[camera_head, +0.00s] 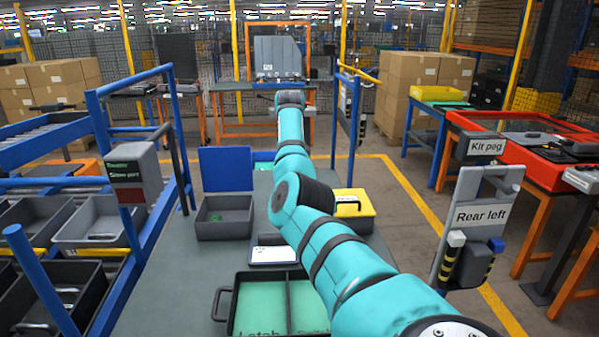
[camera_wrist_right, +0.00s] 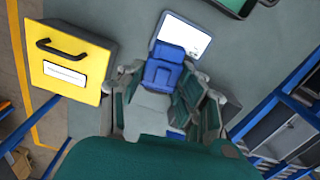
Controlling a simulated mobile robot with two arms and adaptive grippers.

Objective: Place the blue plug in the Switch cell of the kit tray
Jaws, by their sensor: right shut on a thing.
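The blue plug (camera_wrist_right: 164,70) is between the fingers of my right gripper (camera_wrist_right: 163,88), which is shut on it in the right wrist view. In the head view my teal right arm hides the gripper and the plug. The kit tray (camera_head: 234,306) is at the bottom of the head view, with green-floored cells and a divider. Its left cell reads "Latch"; the right cell's label looks like "Switch" and is partly covered by my arm. A corner of the tray (camera_wrist_right: 243,11) shows at the top of the wrist view. My left gripper is not in view.
A white-topped card or device (camera_head: 273,255) lies behind the tray and near the plug in the wrist view. A grey bin (camera_head: 224,229) with a small green item and a yellow case (camera_head: 353,205) stand farther back. Blue rails (camera_head: 160,200) border the table's left side.

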